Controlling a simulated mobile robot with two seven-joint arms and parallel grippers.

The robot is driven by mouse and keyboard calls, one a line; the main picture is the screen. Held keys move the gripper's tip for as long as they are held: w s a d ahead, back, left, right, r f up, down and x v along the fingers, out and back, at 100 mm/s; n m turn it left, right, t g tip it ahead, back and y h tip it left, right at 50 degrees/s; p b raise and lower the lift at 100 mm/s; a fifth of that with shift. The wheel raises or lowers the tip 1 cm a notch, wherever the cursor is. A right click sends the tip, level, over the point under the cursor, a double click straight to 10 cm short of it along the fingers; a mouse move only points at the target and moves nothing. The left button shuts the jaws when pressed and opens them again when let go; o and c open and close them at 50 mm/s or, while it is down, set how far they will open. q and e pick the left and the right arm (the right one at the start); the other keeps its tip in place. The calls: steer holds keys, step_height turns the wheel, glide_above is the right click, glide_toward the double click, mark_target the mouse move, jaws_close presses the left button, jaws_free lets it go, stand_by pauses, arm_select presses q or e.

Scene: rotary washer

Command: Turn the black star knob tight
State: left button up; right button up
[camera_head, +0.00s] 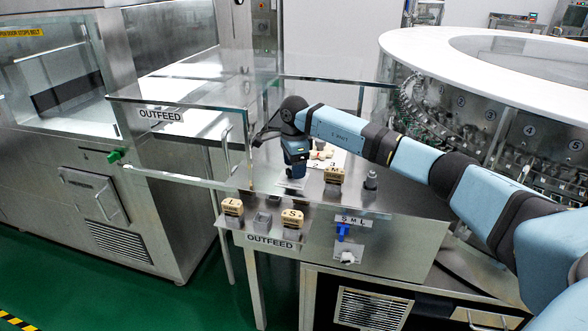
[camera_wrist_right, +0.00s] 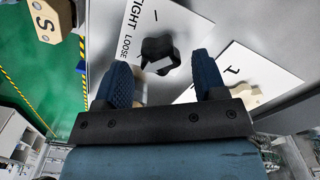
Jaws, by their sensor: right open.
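The black star knob (camera_wrist_right: 160,52) shows in the right wrist view, on a white plate (camera_wrist_right: 135,22) lettered TIGHT and LOOSE. My right gripper (camera_wrist_right: 164,80) is open, with one dark blue finger on each side. The knob lies just beyond the fingertips, roughly centred between them, and no contact is visible. In the head view my right gripper (camera_head: 296,172) points down over the steel table, behind the clear guard; the knob is hidden there. My left gripper is not in view.
A block marked M (camera_head: 334,175) and a grey post (camera_head: 371,180) stand right of the gripper. Blocks marked L (camera_head: 233,208) and S (camera_head: 292,218) sit nearer the front. A clear OUTFEED panel (camera_head: 190,110) is at left; the round washer (camera_head: 480,60) is at right.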

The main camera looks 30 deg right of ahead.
steer(key=shift+f, duration=0.6)
steer(key=c, duration=0.9)
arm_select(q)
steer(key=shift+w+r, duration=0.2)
arm_select(e)
steer(key=shift+c, duration=0.2)
